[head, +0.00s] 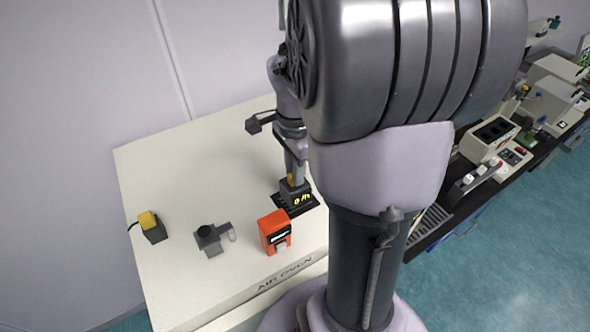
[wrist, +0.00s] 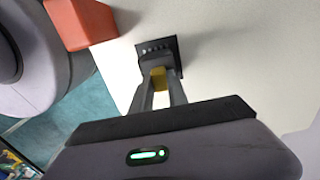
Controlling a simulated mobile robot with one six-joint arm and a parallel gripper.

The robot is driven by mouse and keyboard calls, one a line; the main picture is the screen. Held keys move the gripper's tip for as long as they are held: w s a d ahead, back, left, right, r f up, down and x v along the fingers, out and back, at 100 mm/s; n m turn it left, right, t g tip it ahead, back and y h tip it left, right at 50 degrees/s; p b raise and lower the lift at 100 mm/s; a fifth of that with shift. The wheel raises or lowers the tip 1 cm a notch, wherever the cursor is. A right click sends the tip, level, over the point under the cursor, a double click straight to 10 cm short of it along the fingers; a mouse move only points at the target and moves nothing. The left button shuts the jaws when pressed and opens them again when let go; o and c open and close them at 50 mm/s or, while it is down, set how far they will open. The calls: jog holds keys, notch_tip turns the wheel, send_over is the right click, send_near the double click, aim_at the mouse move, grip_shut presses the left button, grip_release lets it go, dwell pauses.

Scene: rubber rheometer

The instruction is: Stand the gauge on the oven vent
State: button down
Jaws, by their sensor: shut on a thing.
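The gauge (head: 298,195) is a small dark block with yellow marks on its face and a yellow upper part. My gripper (head: 292,178) is shut on that yellow part from above, and the gauge looks upright. The oven vent (head: 279,204) is a black slotted plate in the pale oven top (head: 180,180), directly under the gauge. In the wrist view the gauge (wrist: 153,60) sits between my fingertips (wrist: 158,84) and covers part of the vent (wrist: 174,48). Whether its base touches the vent I cannot tell.
An orange-red box (head: 275,232) stands close by, left of and nearer than the vent. A grey device with a round top (head: 209,240) and a yellow-topped black block (head: 152,227) stand further left. The oven top behind them is clear.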

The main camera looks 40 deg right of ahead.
dwell(0.5)
jog(key=shift+f+b, duration=0.65)
jog(key=shift+b, duration=0.15)
jog(key=c, duration=1.2)
grip_release()
jog(key=shift+r, duration=0.1)
jog(key=shift+r, duration=0.1)
notch_tip(320, 180, up, 6)
jog(key=p, duration=0.5)
